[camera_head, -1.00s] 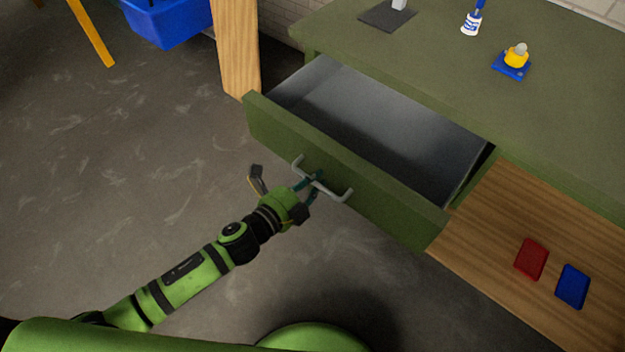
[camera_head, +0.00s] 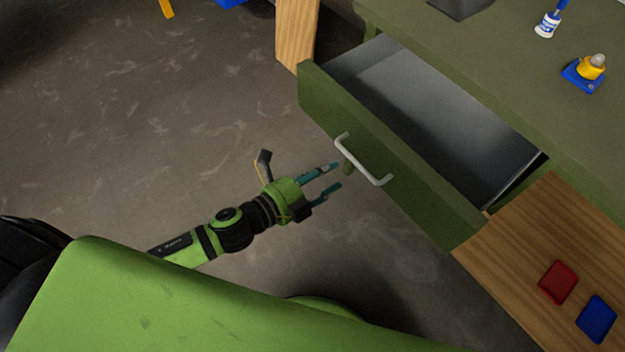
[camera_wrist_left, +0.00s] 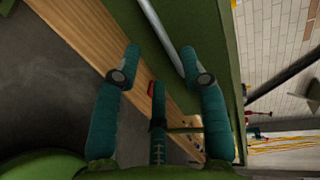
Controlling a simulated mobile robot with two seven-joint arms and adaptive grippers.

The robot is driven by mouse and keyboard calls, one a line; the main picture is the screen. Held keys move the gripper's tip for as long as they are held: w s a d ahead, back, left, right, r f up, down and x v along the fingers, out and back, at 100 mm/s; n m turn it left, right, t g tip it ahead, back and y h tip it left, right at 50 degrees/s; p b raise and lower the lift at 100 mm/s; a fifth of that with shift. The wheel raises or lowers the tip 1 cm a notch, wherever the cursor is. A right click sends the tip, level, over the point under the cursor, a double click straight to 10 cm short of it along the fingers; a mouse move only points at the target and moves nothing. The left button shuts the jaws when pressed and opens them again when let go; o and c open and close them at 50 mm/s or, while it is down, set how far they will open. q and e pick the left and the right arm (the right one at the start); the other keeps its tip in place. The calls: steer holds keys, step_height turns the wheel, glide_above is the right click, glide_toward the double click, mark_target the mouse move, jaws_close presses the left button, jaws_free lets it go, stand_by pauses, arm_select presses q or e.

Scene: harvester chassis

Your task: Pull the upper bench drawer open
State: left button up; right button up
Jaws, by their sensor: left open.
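The upper bench drawer (camera_head: 400,170) is green and stands pulled out from the green bench (camera_head: 480,60). Its grey metal inside shows empty. A pale bar handle (camera_head: 362,160) is on its front. My left gripper (camera_head: 337,176) is open just left of the handle, apart from it in the head view. In the left wrist view, the open fingers (camera_wrist_left: 163,78) show with the handle bar (camera_wrist_left: 163,38) and the green drawer front (camera_wrist_left: 205,40) beyond them. My right gripper is not in view.
A wooden board (camera_head: 540,240) right of the drawer carries a red block (camera_head: 558,282) and a blue block (camera_head: 597,319). A glue bottle (camera_head: 547,25) and a yellow-and-blue item (camera_head: 586,71) stand on the bench.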

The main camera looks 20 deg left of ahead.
arm_select(q)
steer(key=shift+v, duration=1.85)
steer(key=s+a+f+n+g+y, duration=0.1)
steer(key=s+a+f+n+y, duration=0.25)
steer(key=f, duration=0.55)
steer(key=a+f+n+g+y, duration=0.2)
steer(key=a+f+n, duration=0.35)
steer(key=f, duration=0.45)
steer(key=s+a+f+n+g+y, duration=0.15)
steer(key=a+f+n, duration=0.3)
steer(key=f, duration=0.45)
steer(key=s+f+n+g, duration=0.2)
steer(key=s+f, duration=0.3)
steer(key=s, duration=0.3)
steer(key=s+d+f+n+g+y, duration=0.1)
steer(key=s+f+n, duration=0.3)
steer(key=s, duration=0.5)
steer(key=s+f+n+g+y, duration=0.1)
steer(key=s+f+n+g, duration=0.2)
steer(key=s+f, duration=0.3)
steer(key=shift+s+d+g, duration=0.2)
steer(key=shift+s+g, duration=0.35)
steer(key=shift+s, duration=0.6)
